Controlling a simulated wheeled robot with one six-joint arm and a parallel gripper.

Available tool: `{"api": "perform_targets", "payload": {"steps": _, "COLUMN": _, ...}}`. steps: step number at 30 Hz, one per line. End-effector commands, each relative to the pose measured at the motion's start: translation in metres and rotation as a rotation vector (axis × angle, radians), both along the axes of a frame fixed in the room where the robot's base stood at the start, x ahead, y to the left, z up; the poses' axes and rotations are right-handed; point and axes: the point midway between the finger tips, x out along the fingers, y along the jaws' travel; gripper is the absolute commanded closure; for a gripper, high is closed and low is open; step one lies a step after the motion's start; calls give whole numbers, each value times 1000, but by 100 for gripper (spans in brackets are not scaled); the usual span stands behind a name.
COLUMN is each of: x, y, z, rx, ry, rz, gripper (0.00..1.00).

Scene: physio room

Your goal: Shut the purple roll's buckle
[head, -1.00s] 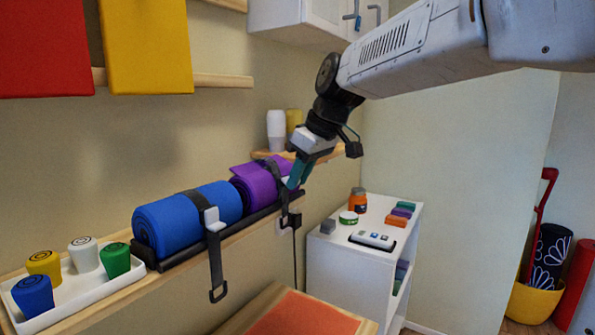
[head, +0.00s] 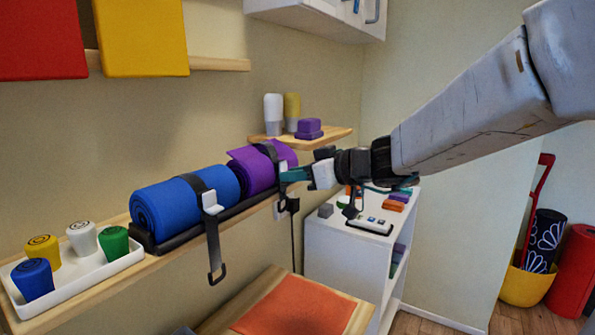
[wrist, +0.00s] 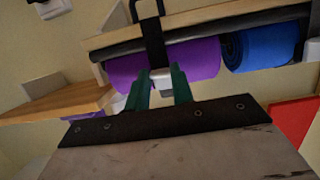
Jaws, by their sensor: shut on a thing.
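The purple roll (head: 250,172) lies on the wall shelf in a dark tray, right of the blue roll (head: 160,208). A black strap (head: 266,152) passes over the purple roll. My gripper (head: 284,175) is at the front of the purple roll, its teal fingers shut on the strap's pale buckle. In the wrist view the buckle (wrist: 160,75) shows between the teal fingers, against the purple roll (wrist: 200,60). The strap's other end (wrist: 153,30), a black band, shows beyond the buckle there. Whether the buckle's parts are joined is too small to tell.
The blue roll has its own strap with a white buckle (head: 211,202) and a hanging loop end (head: 218,272). A white tray (head: 95,273) with several coloured cups stands at left. A small shelf (head: 325,140) and a white cabinet (head: 345,250) stand behind and below my gripper.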

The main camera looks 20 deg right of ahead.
Motion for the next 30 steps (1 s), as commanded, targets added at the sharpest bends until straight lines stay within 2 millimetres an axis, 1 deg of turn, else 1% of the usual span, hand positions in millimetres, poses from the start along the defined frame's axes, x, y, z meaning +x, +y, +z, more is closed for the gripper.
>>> {"api": "perform_targets", "payload": {"steps": 1, "x": 0, "y": 0, "z": -3, "rx": 12, "ry": -12, "rz": -1, "gripper": 99}}
{"api": "perform_targets", "payload": {"steps": 9, "x": 1, "y": 2, "z": -4, "rx": 53, "ry": -70, "rz": 2, "gripper": 99}}
{"api": "perform_targets", "payload": {"steps": 23, "x": 2, "y": 3, "z": -4, "rx": 59, "ry": -80, "rz": 4, "gripper": 99}}
{"api": "perform_targets", "payload": {"steps": 24, "x": 2, "y": 3, "z": -4, "rx": 58, "ry": -80, "rz": 4, "gripper": 68}}
{"api": "perform_targets", "payload": {"steps": 25, "x": 2, "y": 3, "z": -4, "rx": 58, "ry": -80, "rz": 4, "gripper": 60}}
{"api": "perform_targets", "payload": {"steps": 26, "x": 2, "y": 3, "z": -4, "rx": 58, "ry": -80, "rz": 4, "gripper": 55}}
{"api": "perform_targets", "payload": {"steps": 30, "x": 2, "y": 2, "z": -4, "rx": 58, "ry": -81, "rz": 3, "gripper": 55}}
